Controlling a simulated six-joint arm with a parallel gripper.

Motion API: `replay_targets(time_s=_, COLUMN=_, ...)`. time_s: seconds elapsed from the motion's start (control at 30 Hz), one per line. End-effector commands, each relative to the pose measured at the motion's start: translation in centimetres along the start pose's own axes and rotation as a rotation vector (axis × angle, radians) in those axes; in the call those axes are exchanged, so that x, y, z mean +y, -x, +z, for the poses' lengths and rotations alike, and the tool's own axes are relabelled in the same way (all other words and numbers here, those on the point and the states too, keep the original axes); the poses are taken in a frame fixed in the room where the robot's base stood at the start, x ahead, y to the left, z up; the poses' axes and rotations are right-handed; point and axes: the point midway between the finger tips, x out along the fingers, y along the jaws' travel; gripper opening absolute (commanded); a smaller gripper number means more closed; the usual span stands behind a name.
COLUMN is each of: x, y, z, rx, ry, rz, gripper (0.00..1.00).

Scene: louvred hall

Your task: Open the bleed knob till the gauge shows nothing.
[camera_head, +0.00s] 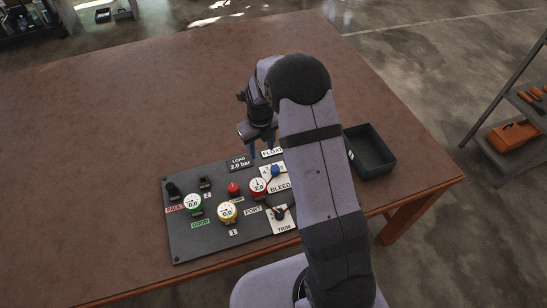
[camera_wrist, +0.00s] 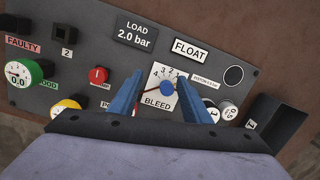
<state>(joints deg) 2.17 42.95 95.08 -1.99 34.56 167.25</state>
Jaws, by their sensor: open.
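The blue bleed knob (camera_wrist: 167,87) sits on a white numbered dial marked BLEED in the wrist view; it also shows in the head view (camera_head: 275,170). My gripper (camera_wrist: 158,80) is open, its two blue fingers on either side of the knob in the picture, with nothing held. Contact with the knob cannot be told. In the head view my gripper (camera_head: 256,142) is above the panel's far edge. The red-rimmed gauge (camera_head: 257,185) beside the dial appears to read 2.0. The yellow gauge (camera_head: 227,212) and green gauge (camera_head: 193,204) read 0.0.
The dark panel (camera_head: 200,240) lies on a brown table (camera_head: 130,120) and also carries a red button (camera_wrist: 98,75), a LOAD 2.0 bar sign (camera_wrist: 136,30) and a FLOAT sign (camera_wrist: 189,50). An empty black tray (camera_head: 372,152) is to the right. The table's far left is clear.

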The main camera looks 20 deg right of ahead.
Motion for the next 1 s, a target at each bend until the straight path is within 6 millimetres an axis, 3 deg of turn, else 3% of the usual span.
replay_targets(time_s=0.03, x=-1.2, y=0.9, z=-1.1, rx=0.039, ry=-0.066, rz=0.011, gripper=0.44)
replay_targets(time_s=0.2, x=-2.8, y=1.2, z=-3.3, rx=0.115, ry=-0.194, rz=0.035, gripper=0.44)
replay_targets(time_s=0.53, x=-3.0, y=0.6, z=-3.8, rx=0.127, ry=-0.215, rz=0.039, gripper=0.44)
replay_targets(time_s=1.0, x=-2.7, y=-4.3, z=-4.3, rx=0.127, ry=-0.212, rz=0.039, gripper=0.44)
